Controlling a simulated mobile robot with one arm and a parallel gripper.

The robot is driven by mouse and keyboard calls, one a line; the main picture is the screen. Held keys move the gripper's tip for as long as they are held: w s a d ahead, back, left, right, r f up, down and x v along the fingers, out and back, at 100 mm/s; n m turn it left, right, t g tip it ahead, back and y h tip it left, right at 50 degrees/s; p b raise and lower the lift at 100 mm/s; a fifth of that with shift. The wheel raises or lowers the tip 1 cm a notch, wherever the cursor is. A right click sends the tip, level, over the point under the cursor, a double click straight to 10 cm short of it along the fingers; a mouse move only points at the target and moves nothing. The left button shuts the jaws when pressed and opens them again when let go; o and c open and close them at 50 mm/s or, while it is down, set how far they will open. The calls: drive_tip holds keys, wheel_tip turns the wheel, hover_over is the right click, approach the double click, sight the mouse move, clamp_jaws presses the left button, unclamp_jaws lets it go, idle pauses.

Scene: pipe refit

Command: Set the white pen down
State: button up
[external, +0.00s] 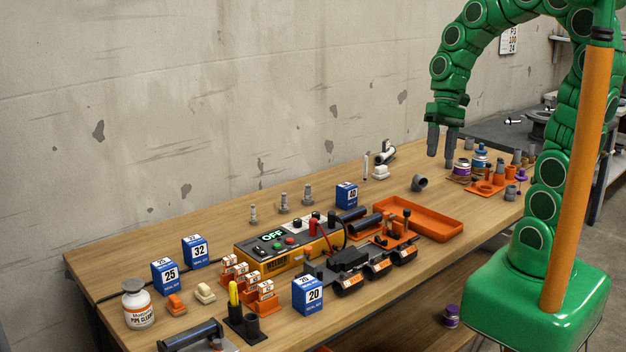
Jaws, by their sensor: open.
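A thin white upright stick (366,167), which looks like the white pen, stands toward the back of the wooden workbench (300,215), left of a white block. It is small here, and I cannot tell if something holds it up. My gripper (442,156) hangs above the back right part of the bench, pointing down. Its two grey fingers are apart with nothing between them. It is to the right of the white stick and not touching it.
A white fitting on a block (381,170) stands beside the stick. A grey elbow (419,183), an orange tray (428,219) and purple-lidded cans (462,168) are near my gripper. A control box (290,248), several blue boxes and a pipe cleaner bottle (137,304) fill the left.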

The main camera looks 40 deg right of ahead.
drive_tip(key=s+d+n+h, duration=0.3)
drive_tip(key=s+d, duration=0.3)
drive_tip(key=s, duration=0.6)
drive_tip(key=shift+s+f+n+h, duration=0.2)
drive_tip(key=shift+f+n+h, duration=0.2)
drive_tip(key=shift+o, duration=0.3)
idle(1.1)
